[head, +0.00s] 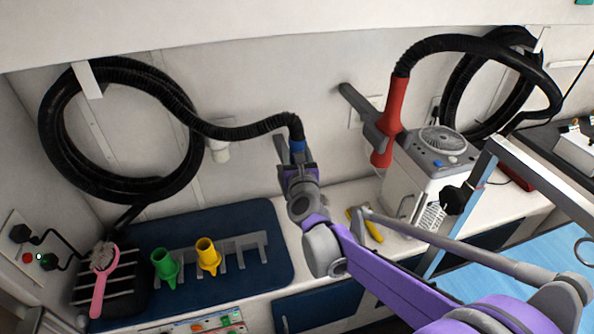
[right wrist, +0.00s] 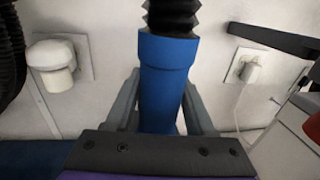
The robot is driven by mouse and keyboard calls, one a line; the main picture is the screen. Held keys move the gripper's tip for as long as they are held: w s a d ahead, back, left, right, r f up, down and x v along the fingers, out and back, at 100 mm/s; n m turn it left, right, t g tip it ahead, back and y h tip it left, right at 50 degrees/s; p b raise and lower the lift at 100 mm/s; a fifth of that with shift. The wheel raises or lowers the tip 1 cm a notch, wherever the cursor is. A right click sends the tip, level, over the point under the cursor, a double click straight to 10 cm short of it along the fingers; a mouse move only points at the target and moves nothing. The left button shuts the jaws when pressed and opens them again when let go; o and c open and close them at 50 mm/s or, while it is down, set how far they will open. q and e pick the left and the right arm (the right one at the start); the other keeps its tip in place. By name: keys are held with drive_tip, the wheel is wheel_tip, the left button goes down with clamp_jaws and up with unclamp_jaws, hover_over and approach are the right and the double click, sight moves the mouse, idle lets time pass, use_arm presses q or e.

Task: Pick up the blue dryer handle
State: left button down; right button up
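The blue dryer handle (head: 298,146) hangs at the end of a black hose, near the back wall. In the right wrist view the blue handle (right wrist: 165,85) stands nearly upright between the two fingers. My right gripper (head: 296,166), on the purple arm from the right, is at the handle. In the right wrist view my right gripper (right wrist: 161,105) has a grey finger close against each side of the handle and looks shut on it. The handle's lower end is hidden behind the gripper. My left gripper is not in view.
A red dryer handle (head: 391,122) hangs to the right, above a white dryer unit (head: 405,190). A blue mat (head: 215,222) holds green (head: 164,264) and yellow (head: 208,254) nozzles; a pink brush (head: 102,275) lies left. The coiled hose (head: 48,130) hangs on the wall.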

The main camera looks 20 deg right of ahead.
clamp_jaws()
drive_tip(key=shift+r, duration=0.1)
